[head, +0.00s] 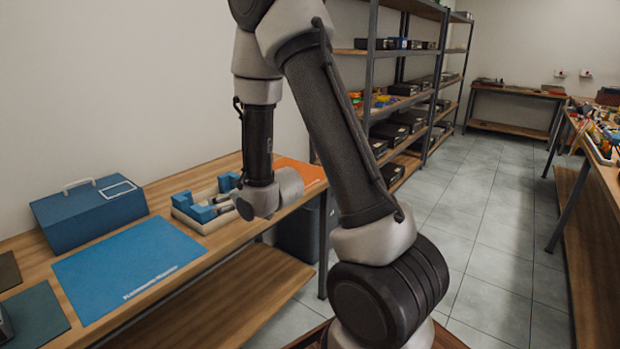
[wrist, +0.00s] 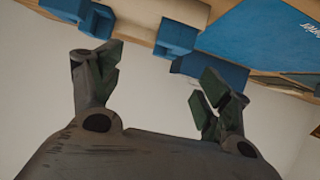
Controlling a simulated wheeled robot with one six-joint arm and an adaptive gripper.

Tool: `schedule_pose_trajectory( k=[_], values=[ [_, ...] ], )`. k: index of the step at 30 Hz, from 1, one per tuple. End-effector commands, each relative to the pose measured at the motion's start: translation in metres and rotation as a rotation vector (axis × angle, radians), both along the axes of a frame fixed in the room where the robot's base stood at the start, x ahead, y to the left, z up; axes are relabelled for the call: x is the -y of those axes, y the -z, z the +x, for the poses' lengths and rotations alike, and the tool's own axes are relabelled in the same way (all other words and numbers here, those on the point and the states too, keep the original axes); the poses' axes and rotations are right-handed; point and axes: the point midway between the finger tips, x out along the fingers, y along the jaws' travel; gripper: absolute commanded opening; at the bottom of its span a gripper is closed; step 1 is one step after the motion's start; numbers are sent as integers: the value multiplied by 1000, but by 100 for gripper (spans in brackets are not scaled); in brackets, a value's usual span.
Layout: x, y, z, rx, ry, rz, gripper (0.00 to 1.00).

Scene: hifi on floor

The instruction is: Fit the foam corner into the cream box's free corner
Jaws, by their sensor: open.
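The cream box (head: 217,221) stands on the wooden table and holds several blue foam corners (head: 202,213); another blue foam piece (head: 228,182) shows at its back right. My gripper (head: 243,208) is at the box's right side in the head view and hides that end, so I cannot tell which corner is free or which foam piece is loose. In the wrist view, my gripper (wrist: 158,72) is open with nothing visible between its fingers. A blue foam piece (wrist: 175,36) and the cream box (wrist: 135,22) lie beyond the fingers, at the top.
A blue mat (head: 130,264) lies left of the box, with a dark blue case (head: 88,217) behind it. An orange mat (head: 300,172) lies to the right on the table. The wall runs behind the table. Shelves (head: 400,100) stand farther back.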

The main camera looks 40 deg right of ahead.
Motion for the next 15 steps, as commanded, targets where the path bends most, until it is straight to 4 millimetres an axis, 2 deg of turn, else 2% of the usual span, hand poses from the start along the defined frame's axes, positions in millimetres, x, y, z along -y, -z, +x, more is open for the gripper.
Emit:
schedule_pose_trajectory(
  k=[1, 4, 8, 11, 15],
  values=[
    [8, -19, -2, -16, 17, -16, 77],
    [29, -52, -18, -100, 67, -56, 77],
    [58, -94, -61, -233, 137, -94, 77],
    [76, -122, -107, -339, 187, -107, 77],
    [94, -154, -186, -488, 243, -108, 77]
  ],
)
